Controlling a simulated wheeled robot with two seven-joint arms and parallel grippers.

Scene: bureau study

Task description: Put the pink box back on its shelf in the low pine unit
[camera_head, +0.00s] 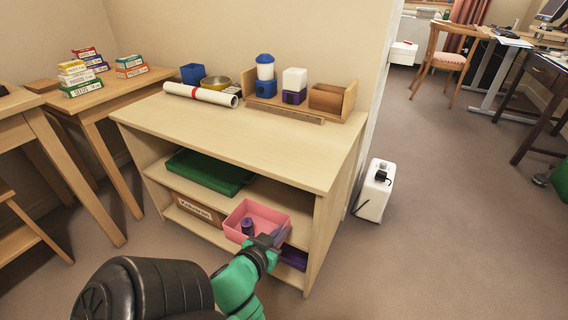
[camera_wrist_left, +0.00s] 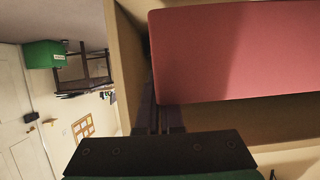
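The pink box (camera_head: 268,213) is an open tray on the middle shelf of the low pine unit (camera_head: 235,139), at the shelf's right end. A dark purple cylinder (camera_head: 248,227) stands in it. My left gripper (camera_head: 281,237) is at the box's front right corner. In the left wrist view the pink box (camera_wrist_left: 235,55) fills the upper right. My right gripper is in neither view.
A green tray (camera_head: 208,171) lies left of the pink box on the same shelf. A labelled box (camera_head: 196,207) and a purple item (camera_head: 294,257) are on the shelf below. The unit's right side panel stands close to my gripper.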

